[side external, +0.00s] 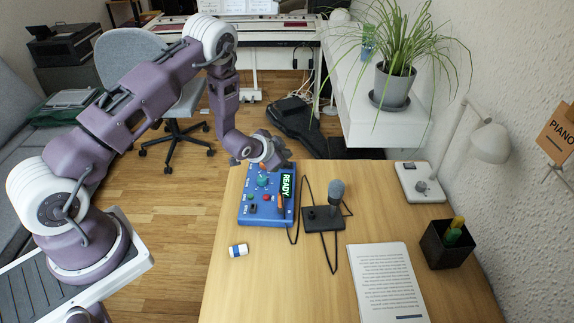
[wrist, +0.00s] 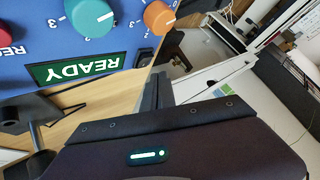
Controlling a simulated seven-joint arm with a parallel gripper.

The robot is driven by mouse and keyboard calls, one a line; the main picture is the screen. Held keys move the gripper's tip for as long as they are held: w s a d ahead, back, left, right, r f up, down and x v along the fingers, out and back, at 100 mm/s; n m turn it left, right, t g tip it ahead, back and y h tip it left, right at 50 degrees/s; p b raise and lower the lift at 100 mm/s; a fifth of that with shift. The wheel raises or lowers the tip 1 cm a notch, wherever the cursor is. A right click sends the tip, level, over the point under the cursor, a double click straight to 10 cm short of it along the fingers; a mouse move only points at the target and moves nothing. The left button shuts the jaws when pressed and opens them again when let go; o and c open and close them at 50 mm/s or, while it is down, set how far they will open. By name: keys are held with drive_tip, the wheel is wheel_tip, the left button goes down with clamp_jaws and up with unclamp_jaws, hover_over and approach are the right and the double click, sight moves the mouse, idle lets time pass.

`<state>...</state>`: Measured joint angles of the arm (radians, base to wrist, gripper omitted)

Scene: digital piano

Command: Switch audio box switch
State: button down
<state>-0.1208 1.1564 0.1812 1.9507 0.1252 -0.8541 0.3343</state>
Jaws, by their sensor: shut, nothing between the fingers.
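The blue audio box (side external: 262,218) lies on the wooden desk, with its lit green READY display (side external: 287,185) facing up. In the wrist view the audio box (wrist: 35,45) fills the upper left. It shows a teal knob (wrist: 90,16), an orange knob (wrist: 159,17) and part of a red one. A small black part that looks like a switch (wrist: 145,57) sits at the box edge beside the display; its position is unclear. My gripper (side external: 276,165) is over the far right part of the box. In the wrist view its fingers (wrist: 158,90) are together and empty, close to that black part; contact cannot be told.
A microphone (side external: 336,191) on a dark base stands right of the box, with cables around it. A small blue-and-white block (side external: 238,250), printed sheets (side external: 386,283), a black pen cup (side external: 446,246) and a lamp (side external: 490,143) are also on the desk. The front left desk area is mostly clear.

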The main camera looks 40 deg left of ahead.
drive_tip(key=r, duration=0.5)
drive_tip(key=shift+s+a, duration=0.35)
wheel_tip(320, 180, up, 11)
drive_tip(key=n, duration=0.1)
hover_over(283, 174)
drive_tip(key=s+d+r+n+g, duration=0.2)
drive_tip(key=s+d+r, duration=0.2)
drive_tip(key=s+r, duration=0.6)
drive_tip(key=s+d+r, duration=0.2)
drive_tip(key=s, duration=0.6)
drive_tip(key=s+d+r+g+h, duration=0.1)
drive_tip(key=s+d+r, duration=0.1)
drive_tip(key=s, duration=0.7)
drive_tip(key=s+d+r+n+g+h, duration=0.1)
drive_tip(key=s+d+r, duration=0.1)
drive_tip(key=s, duration=0.6)
drive_tip(key=shift+s+d+r, duration=0.2)
drive_tip(key=shift+s+d, duration=0.2)
drive_tip(key=shift+d, duration=0.35)
